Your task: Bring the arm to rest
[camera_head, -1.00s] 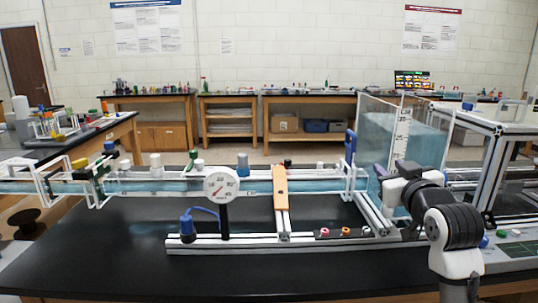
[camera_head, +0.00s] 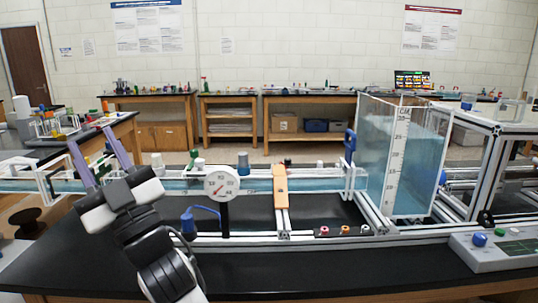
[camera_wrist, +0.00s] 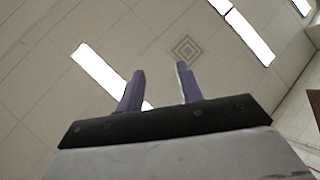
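My gripper (camera_head: 99,154) is at the left of the head view, raised in front of the clear water channel, with its two purple fingers pointing up and to the left. The fingers stand apart with nothing between them. In the wrist view my gripper (camera_wrist: 160,75) is also open and empty, and it faces the ceiling with its light panels. My arm rises from the bottom edge of the head view at the left.
An extrusion frame (camera_head: 320,241) runs along the black bench, carrying a round dial gauge (camera_head: 221,184) and an orange bar (camera_head: 280,187). A clear water tank (camera_head: 410,165) stands at the right, with a control box (camera_head: 490,258) in front. The bench front is mostly clear.

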